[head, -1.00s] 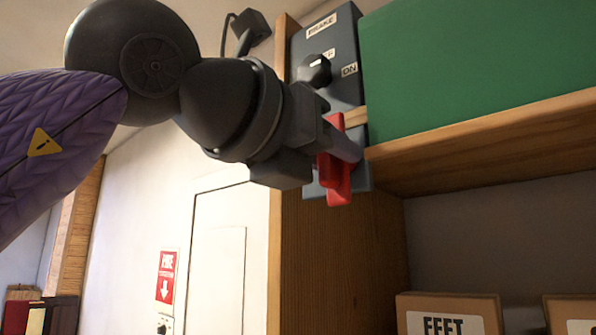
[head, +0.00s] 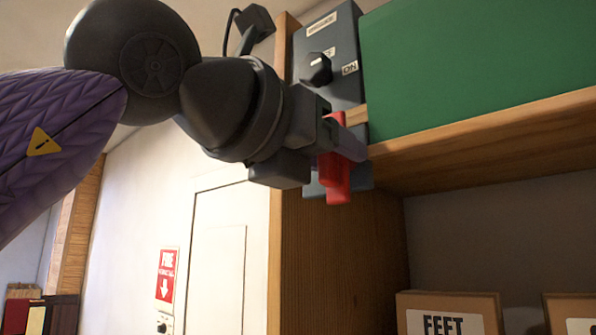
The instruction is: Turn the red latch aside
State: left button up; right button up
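The red latch (head: 337,180) hangs at the lower edge of the dark grey switch box (head: 345,37), on the end of the wooden shelf unit. Its long side runs roughly up and down. My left gripper (head: 343,143) is at the latch, and a grey finger crosses in front of its middle, hiding part of it. I cannot tell whether the fingers close on the latch or only touch or overlap it. My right gripper is not in view.
The box has a black knob (head: 317,68) and labels, one reading ON. A green panel (head: 470,65) stands right of the box above a wooden shelf edge (head: 490,125). Cardboard boxes (head: 478,304) sit below. A white wall and door (head: 215,260) are at left.

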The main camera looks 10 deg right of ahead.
pick_arm(q)
jog(key=shift+s+a, duration=0.15)
jog(key=shift+a, duration=0.05)
jog(key=b+v, duration=0.4)
jog(key=v, duration=0.5)
jog(key=shift+s+a, duration=0.15)
